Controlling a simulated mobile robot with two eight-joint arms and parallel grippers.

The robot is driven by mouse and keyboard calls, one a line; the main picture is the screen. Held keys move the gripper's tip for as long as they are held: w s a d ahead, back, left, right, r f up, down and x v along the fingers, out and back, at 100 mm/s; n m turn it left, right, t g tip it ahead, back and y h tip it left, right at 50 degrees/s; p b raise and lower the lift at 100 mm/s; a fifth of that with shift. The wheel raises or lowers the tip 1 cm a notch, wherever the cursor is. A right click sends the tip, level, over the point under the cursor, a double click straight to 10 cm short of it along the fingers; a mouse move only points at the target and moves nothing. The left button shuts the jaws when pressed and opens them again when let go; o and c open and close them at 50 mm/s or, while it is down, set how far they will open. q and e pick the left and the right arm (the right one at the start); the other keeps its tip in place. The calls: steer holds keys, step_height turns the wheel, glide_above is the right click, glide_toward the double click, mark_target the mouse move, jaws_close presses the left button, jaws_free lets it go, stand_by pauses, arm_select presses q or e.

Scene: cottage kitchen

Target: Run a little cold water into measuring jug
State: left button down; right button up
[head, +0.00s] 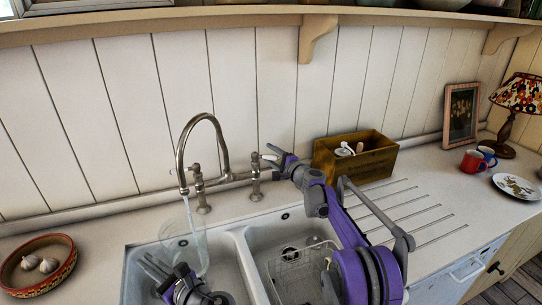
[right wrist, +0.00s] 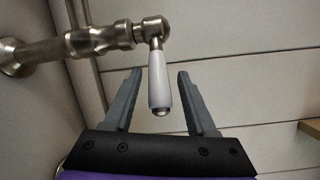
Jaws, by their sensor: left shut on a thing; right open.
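The clear measuring jug (head: 200,247) is under the spout in the left sink basin in the head view. My left gripper (head: 158,268) is shut on it, low at its front left. The metal tap (head: 218,138) has a tall curved spout, and a thin stream of water (head: 190,216) falls from it into the jug. The water level in the jug is hard to make out. My right gripper (head: 274,160) is at the right-hand tap handle. In the right wrist view the white tap lever (right wrist: 158,80) stands between the open fingers of this gripper (right wrist: 158,74), with gaps on both sides.
The right basin holds a wire rack (head: 297,270). A wooden box (head: 372,160) stands behind the ridged drainer. A bowl with garlic (head: 38,266) is at the left. Mugs (head: 472,161), a plate (head: 517,187) and a lamp (head: 507,120) are far right.

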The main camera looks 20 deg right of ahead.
jaws_close()
stand_by(1.4)
